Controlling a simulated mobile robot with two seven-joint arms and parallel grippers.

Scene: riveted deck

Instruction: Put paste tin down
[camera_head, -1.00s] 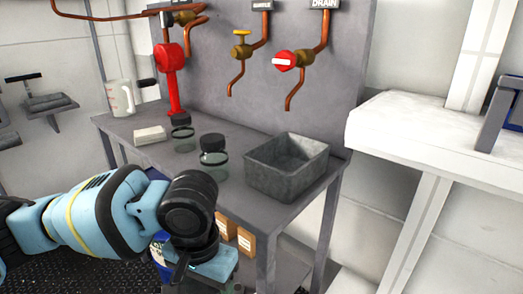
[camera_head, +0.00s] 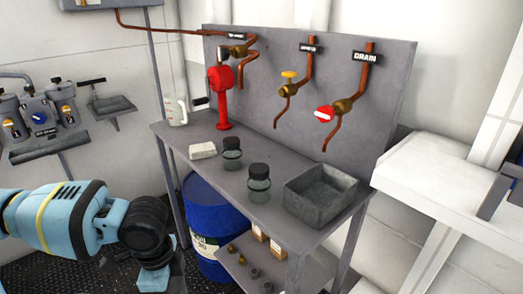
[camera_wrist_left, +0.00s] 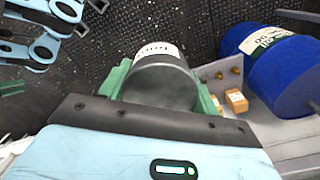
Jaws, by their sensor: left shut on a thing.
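My left gripper (camera_wrist_left: 160,92) is shut on the paste tin (camera_wrist_left: 158,82), a dark grey cylinder with a white label. Its green fingers sit on either side of the tin in the left wrist view. In the head view the left gripper (camera_head: 163,280) is low at the lower left, in front of the bench. The tin cannot be made out there. My right gripper is not seen.
The grey bench (camera_head: 275,200) holds two dark-lidded jars (camera_head: 259,184) (camera_head: 232,155), a pale block (camera_head: 203,150), a measuring jug (camera_head: 176,110) and an open grey bin (camera_head: 325,193). A blue drum (camera_head: 212,215) stands below. The lower shelf (camera_head: 240,262) holds small boxes (camera_head: 277,249) and fittings.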

